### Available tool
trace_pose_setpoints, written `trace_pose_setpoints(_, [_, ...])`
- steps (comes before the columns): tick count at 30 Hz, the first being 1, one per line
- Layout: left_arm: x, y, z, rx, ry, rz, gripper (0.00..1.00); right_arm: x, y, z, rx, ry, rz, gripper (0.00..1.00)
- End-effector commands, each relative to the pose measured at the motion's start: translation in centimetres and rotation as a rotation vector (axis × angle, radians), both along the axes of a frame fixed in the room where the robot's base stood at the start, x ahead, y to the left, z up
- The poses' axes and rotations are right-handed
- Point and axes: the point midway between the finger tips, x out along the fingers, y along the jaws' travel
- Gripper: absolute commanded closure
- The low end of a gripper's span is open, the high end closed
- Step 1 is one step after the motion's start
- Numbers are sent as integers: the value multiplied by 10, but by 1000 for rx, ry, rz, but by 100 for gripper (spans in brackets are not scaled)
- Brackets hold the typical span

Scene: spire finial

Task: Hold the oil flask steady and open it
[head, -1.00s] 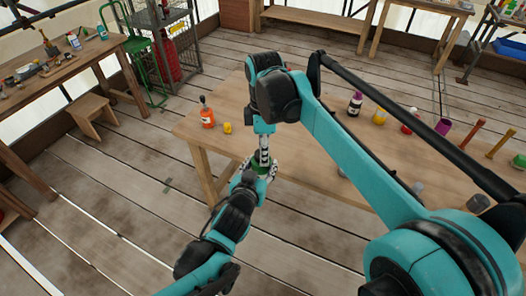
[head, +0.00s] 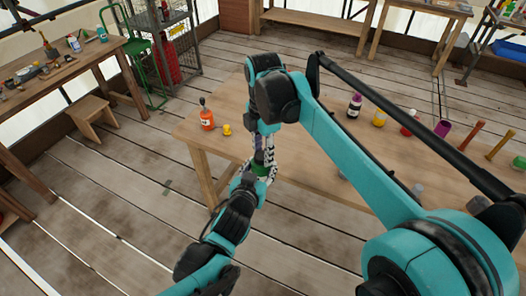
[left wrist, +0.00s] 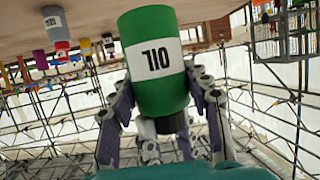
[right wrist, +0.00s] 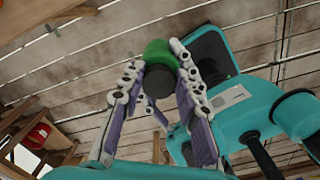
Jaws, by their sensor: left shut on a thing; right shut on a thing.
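The green oil flask (left wrist: 155,85) has a white OIL label and a dark cap (left wrist: 163,125). In the head view the flask (head: 262,169) is at the table's near edge, between my two grippers. My left gripper (head: 258,176) comes from below and is shut on the flask body. My right gripper (right wrist: 160,78) comes from above and is shut on the dark cap, which shows between its fingers in the right wrist view. The fingers hide part of flask and cap. I cannot tell whether the cap has loosened.
The wooden table (head: 225,150) carries an orange bottle (head: 207,120), a small yellow item (head: 227,130), a dark bottle with a white label (head: 355,105) and several coloured containers on the right. A stool (head: 92,115) and workbench stand at left. The floor at front left is clear.

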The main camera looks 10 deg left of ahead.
Motion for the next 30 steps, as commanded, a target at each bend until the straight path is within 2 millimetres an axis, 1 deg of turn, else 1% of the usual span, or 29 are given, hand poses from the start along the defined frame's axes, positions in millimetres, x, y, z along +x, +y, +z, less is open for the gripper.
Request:
trace_pose_setpoints(18, [0, 0, 0, 0, 0, 0, 100, 0, 0, 20, 0, 0, -1, 100])
trace_pose_setpoints(28, [0, 0, 0, 0, 0, 0, 100, 0, 0, 21, 0, 0, -1, 100])
trace_pose_setpoints(30, [0, 0, 0, 0, 0, 0, 100, 0, 0, 24, 0, 0, -1, 100])
